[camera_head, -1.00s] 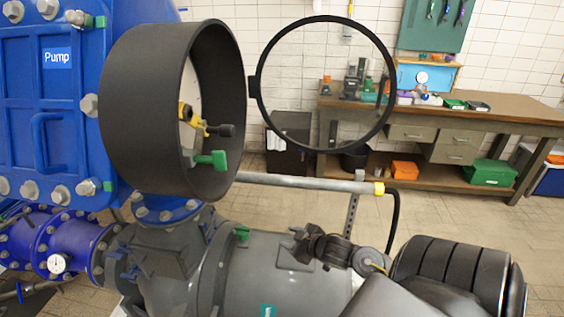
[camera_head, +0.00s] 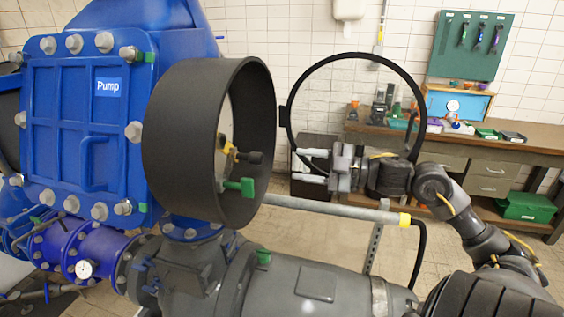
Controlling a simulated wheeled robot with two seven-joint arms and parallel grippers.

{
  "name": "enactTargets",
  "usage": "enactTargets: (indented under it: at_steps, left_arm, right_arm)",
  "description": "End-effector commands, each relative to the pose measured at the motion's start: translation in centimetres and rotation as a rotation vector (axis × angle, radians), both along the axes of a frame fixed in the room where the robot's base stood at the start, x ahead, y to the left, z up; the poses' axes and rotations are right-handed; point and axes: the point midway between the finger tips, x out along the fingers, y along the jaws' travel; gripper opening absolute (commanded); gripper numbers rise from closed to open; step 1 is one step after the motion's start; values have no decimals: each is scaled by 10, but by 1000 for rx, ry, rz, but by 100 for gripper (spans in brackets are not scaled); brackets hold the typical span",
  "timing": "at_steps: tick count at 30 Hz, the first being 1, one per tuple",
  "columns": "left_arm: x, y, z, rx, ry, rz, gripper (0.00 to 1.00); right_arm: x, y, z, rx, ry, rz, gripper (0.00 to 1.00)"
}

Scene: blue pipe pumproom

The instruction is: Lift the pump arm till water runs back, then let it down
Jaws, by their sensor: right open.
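The blue pump (camera_head: 108,140), labelled "Pump", stands at the left. A grey bar (camera_head: 330,206) with a yellow band near its right end runs right from behind the black drum; it may be the pump arm. Inside the drum, a yellow lever with a black knob (camera_head: 254,158) and a green handle (camera_head: 240,187) show. I cannot tell which of these is the pump arm. My right gripper (camera_head: 303,166) is open and empty, its two pale fingers pointing left. It appears above the grey bar and right of the drum, apart from both. No running water shows. My left gripper is out of view.
The wide black drum (camera_head: 185,140) and thin black ring (camera_head: 345,56) stand in front of me. The ring's lower part passes behind my right gripper. A large grey pipe (camera_head: 290,285) lies below. A workbench (camera_head: 480,150) stands at the back right, with tiled floor before it.

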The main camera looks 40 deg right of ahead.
Motion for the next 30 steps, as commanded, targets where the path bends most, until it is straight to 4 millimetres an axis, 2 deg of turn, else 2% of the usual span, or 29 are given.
enactTargets:
  at_steps: [8, 21, 30]
  left_arm:
    - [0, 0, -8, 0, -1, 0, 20]
    - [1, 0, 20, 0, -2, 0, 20]
    - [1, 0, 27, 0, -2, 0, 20]
  right_arm:
    - [31, 22, 0, -2, -2, 1, 44]
    - [85, 58, 4, 2, -1, -1, 44]
    - [100, 69, 0, 1, 2, -2, 44]
